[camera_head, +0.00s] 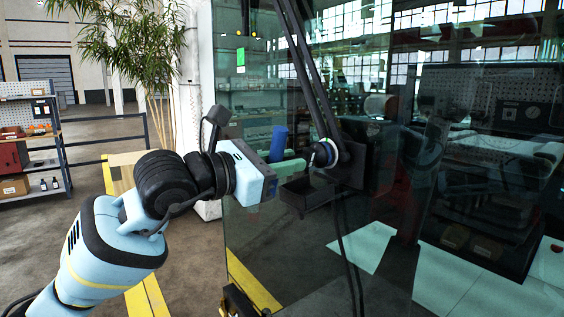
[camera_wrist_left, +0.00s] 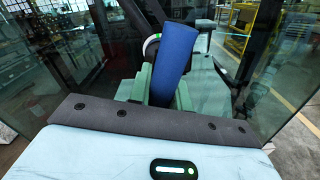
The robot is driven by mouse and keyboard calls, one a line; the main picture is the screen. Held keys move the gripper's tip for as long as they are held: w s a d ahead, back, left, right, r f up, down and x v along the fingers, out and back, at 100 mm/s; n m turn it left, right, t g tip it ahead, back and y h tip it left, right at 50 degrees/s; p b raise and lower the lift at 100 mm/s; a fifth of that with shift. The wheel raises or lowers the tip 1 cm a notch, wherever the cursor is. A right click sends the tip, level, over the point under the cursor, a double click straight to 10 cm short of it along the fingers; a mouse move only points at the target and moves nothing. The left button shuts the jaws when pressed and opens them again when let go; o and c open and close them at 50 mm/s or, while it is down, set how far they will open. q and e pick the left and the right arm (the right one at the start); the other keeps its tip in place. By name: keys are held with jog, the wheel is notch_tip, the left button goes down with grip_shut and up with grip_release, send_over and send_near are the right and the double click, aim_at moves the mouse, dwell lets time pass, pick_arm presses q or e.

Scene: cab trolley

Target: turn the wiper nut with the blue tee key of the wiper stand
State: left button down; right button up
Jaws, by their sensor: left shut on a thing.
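The blue tee key (camera_head: 278,143) stands nearly upright in my left gripper (camera_head: 287,167). Its thick blue handle also shows in the left wrist view (camera_wrist_left: 176,58), slightly tilted, between the green fingers, which are shut on it. The nut itself and the key's lower end are hidden. My right gripper is out of view.
A small black open tray (camera_head: 308,196) is below the pivot, close to my fingers. A large glass pane (camera_head: 255,250) stands behind, with a cable (camera_head: 346,250) hanging down.

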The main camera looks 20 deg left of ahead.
pick_arm(q)
jog(key=n, duration=0.1)
jog(key=n+p, duration=0.1)
jog(key=n, duration=0.1)
jog(key=shift+s+r, duration=0.15)
jog(key=shift+r, duration=0.15)
jog(key=shift+n+p, duration=0.55)
jog(key=shift+n, duration=0.45)
jog(key=shift+f, duration=0.2)
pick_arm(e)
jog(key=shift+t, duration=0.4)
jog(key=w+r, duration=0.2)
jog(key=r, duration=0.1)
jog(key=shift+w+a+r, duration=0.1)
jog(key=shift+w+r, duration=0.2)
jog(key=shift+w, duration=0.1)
pick_arm(q)
jog(key=shift+r+n+p, duration=0.2)
jog(key=shift+n+p, duration=0.35)
jog(key=shift+n, duration=0.35)
jog(key=shift+n+p, duration=0.7)
jog(key=shift+n, duration=0.4)
jog(key=shift+f+n, duration=0.25)
jog(key=shift+n, duration=0.45)
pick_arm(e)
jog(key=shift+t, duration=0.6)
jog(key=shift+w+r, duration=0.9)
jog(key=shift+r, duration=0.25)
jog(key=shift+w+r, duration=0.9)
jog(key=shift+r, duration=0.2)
